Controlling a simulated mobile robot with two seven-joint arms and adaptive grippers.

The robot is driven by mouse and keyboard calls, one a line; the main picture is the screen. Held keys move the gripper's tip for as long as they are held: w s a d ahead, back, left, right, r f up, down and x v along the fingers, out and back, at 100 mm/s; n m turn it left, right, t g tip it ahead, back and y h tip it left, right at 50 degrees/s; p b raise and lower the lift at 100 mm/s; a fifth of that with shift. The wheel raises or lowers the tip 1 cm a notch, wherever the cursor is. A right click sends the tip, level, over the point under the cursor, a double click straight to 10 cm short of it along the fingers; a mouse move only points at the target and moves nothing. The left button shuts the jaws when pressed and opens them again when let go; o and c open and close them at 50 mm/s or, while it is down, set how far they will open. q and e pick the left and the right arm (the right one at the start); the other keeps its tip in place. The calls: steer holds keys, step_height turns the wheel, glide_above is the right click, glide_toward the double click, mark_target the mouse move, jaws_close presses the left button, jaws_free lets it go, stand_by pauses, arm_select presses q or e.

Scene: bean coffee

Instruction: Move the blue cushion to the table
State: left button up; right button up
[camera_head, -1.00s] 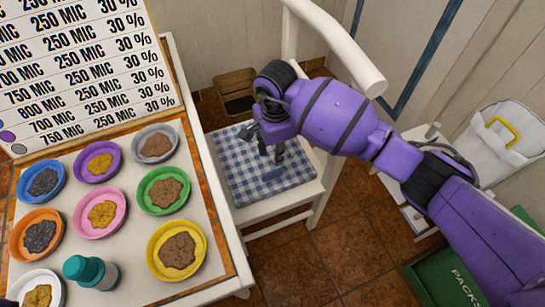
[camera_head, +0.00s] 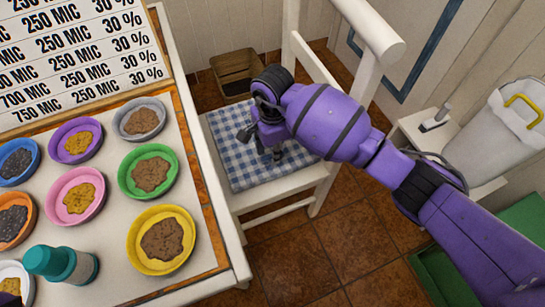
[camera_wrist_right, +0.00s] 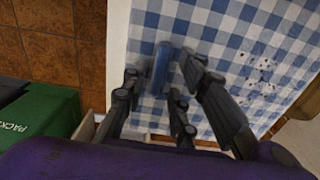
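The blue-and-white checked cushion (camera_head: 234,157) lies flat on the seat of a white chair, and it fills much of the right wrist view (camera_wrist_right: 225,40). A small blue grip-like piece (camera_wrist_right: 160,68) stands on the cushion. My right gripper (camera_head: 262,148) is low over the cushion and partly hides it in the head view. In the right wrist view its dark fingers (camera_wrist_right: 160,85) are apart, on either side of the blue piece. I cannot tell whether they touch it. The white table (camera_head: 205,262) is left of the chair. My left gripper is out of view.
Several coloured bowls, such as the yellow one (camera_head: 136,232), and a teal-capped jar (camera_head: 62,264) crowd the table. The chair's white back rail (camera_head: 355,25) rises behind my right arm. A wooden crate (camera_head: 234,62) stands behind the chair; a white bin (camera_head: 500,125) stands at right.

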steer(key=shift+f, duration=0.3)
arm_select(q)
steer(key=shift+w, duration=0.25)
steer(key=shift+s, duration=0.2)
arm_select(e)
steer(key=shift+c, duration=0.7)
steer(key=shift+c, duration=0.8)
jaws_close()
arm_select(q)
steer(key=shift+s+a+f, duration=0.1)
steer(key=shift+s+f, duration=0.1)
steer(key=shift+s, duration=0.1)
arm_select(e)
steer(key=shift+r, duration=0.1)
